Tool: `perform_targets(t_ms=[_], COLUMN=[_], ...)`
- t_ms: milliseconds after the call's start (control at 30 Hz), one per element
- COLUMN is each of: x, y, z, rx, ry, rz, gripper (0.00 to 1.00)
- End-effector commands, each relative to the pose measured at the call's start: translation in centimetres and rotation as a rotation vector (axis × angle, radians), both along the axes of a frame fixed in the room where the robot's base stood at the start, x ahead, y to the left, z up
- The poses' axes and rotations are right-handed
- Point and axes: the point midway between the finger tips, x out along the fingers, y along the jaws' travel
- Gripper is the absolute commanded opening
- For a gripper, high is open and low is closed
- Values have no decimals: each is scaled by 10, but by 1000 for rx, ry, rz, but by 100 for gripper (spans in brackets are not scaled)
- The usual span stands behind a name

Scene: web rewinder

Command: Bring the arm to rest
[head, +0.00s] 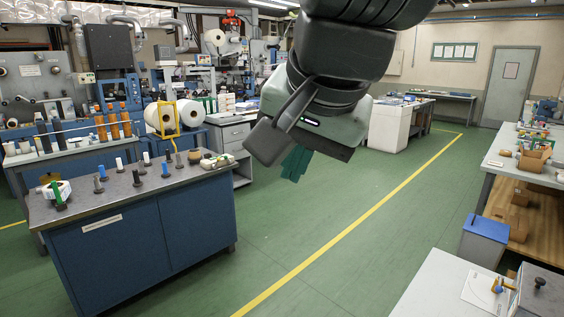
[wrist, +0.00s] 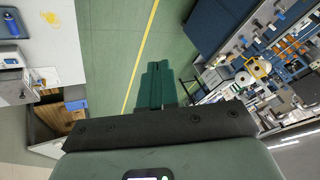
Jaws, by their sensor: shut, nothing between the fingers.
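My gripper (head: 296,162) hangs in mid-air near the upper middle of the head view, in front of the open green floor. Its dark green fingers point down and stand together, with nothing held. In the wrist view the shut fingers (wrist: 155,85) show at the centre, over the green floor. My dark arm links come in from the top of the head view. The gripper is apart from every bench, and nothing touches it. The upper joints of the arm are outside the picture.
A blue cabinet bench (head: 110,250) with several pegs and rolls stands at left. A grey bench (head: 520,165) with boxes is at right, and a pale table (head: 440,290) at bottom right. The floor with its yellow line (head: 350,228) is clear between them.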

Motion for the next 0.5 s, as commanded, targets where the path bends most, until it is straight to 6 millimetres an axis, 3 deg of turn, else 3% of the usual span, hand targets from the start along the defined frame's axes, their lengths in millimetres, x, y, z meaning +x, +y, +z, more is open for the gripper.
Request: perform_targets(t_ms=[33, 100, 300, 500], x=[-19, -30, -68, -87], y=[8, -22, -73, -93], z=[2, -18, -61, -82], rx=[-5, -88, -264, -339], ry=[-13, -3, 23, 42], rz=[27, 55, 180, 253], gripper=[0, 0, 0, 0])
